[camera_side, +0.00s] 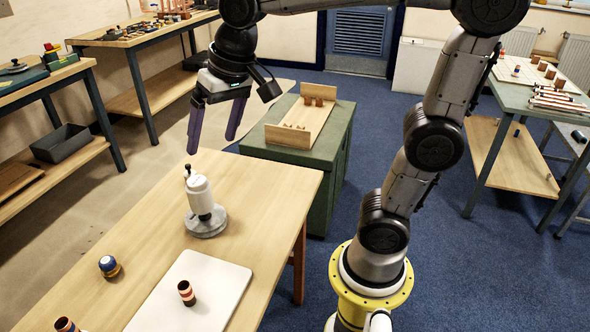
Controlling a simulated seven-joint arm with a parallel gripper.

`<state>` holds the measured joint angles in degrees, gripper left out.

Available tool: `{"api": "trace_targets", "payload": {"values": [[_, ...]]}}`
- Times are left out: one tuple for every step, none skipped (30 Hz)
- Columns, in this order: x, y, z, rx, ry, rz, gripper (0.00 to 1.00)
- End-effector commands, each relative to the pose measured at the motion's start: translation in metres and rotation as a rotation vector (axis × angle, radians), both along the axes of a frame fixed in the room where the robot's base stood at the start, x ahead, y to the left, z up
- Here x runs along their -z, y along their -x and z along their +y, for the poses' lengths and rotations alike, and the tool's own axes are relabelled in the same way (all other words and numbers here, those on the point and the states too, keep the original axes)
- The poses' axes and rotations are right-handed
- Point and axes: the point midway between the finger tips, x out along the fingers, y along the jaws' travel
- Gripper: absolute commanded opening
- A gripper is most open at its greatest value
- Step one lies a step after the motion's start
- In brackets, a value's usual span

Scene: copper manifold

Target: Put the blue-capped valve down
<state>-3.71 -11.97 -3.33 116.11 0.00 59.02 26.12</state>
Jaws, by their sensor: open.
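A small round piece with a blue top and a copper-brown lower part (108,266), which looks like the blue-capped valve, rests on the wooden table (250,185) near its left side. It stands apart from the white board (215,283). My gripper (212,145) is open, with its two purple fingers pointing down and spread apart. Nothing shows between them. It hangs above the table's far end, up and to the right of the blue-capped piece and well clear of it.
A white bottle-like device on a round grey base (205,222) stands below my gripper. A dark-banded copper piece (186,292) stands on the white board. Another banded piece (66,325) is at the bottom left edge. Bare wood lies between the device and the blue-capped piece.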

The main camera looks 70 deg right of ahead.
Motion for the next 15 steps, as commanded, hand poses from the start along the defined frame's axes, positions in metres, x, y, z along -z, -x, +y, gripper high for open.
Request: {"api": "trace_targets", "payload": {"values": [[0.002, 0.023, -0.005, -0.04, 0.017, -0.023, 0.89], [0.005, 0.035, -0.006, -0.068, 0.031, -0.035, 0.89], [0.01, 0.051, -0.009, -0.107, 0.048, -0.05, 0.89], [0.014, 0.063, -0.011, -0.134, 0.061, -0.061, 0.89], [0.018, 0.073, -0.012, -0.16, 0.075, -0.071, 0.89], [0.024, 0.086, -0.014, -0.192, 0.092, -0.086, 0.89], [0.028, 0.096, -0.015, -0.215, 0.104, -0.095, 0.89], [0.033, 0.104, -0.016, -0.237, 0.116, -0.103, 0.89], [0.039, 0.113, -0.017, -0.264, 0.13, -0.114, 0.89], [0.043, 0.12, -0.018, -0.281, 0.14, -0.119, 0.89], [0.047, 0.125, -0.018, -0.297, 0.149, -0.124, 0.89], [0.052, 0.131, -0.019, -0.315, 0.159, -0.13, 0.89], [0.055, 0.135, -0.019, -0.325, 0.166, -0.135, 0.89], [0.057, 0.137, -0.019, -0.333, 0.172, -0.137, 0.89], [0.059, 0.14, -0.02, -0.342, 0.177, -0.141, 0.89]]}}
